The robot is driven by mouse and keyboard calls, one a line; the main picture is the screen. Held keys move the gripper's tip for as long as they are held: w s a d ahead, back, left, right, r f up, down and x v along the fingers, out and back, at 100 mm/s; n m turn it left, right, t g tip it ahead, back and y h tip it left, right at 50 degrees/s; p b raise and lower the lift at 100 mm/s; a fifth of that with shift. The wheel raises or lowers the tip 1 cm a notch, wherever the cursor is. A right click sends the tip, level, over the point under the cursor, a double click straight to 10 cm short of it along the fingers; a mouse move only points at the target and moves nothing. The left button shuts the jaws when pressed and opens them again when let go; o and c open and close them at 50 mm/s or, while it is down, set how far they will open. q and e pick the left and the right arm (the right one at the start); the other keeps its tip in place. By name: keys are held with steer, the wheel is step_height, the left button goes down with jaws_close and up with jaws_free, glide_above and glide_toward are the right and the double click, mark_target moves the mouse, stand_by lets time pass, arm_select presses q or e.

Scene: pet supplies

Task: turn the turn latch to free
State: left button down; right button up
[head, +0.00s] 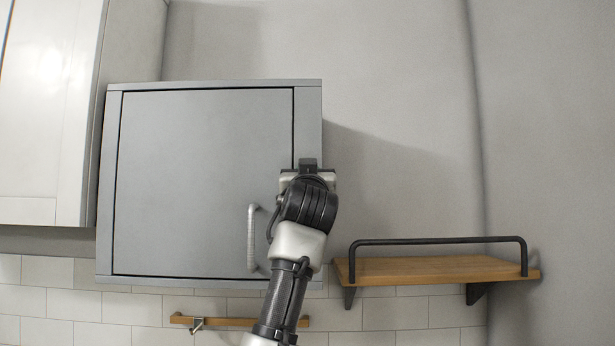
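A grey wall cabinet (205,170) with a closed front door fills the left middle of the head view. A light curved handle (251,238) sits low on the right part of the door. One arm rises from the bottom, slightly left of centre, and leans right; I take it as my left arm. Its gripper (308,167) is at the cabinet's right frame strip, beside the door's right edge. The wrist covers most of the gripper, and I cannot see its finger gap. The turn latch is not clearly visible; the gripper and wrist cover part of the frame. My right gripper is not in view.
A wooden shelf (430,269) with a black rail (437,241) stands out from the wall at the right. A white cabinet (45,110) is at the far left. A wooden strip with a hook (197,325) is below. The wall right of the grey cabinet is bare.

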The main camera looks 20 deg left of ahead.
arm_select(q)
steer(key=shift+w+f, duration=0.1)
stand_by(0.3)
steer(key=c, duration=1)
jaws_free()
steer(key=shift+c, duration=0.2)
steer(key=b+v, duration=0.6)
steer(key=v, duration=0.5)
steer(key=shift+b, duration=0.35)
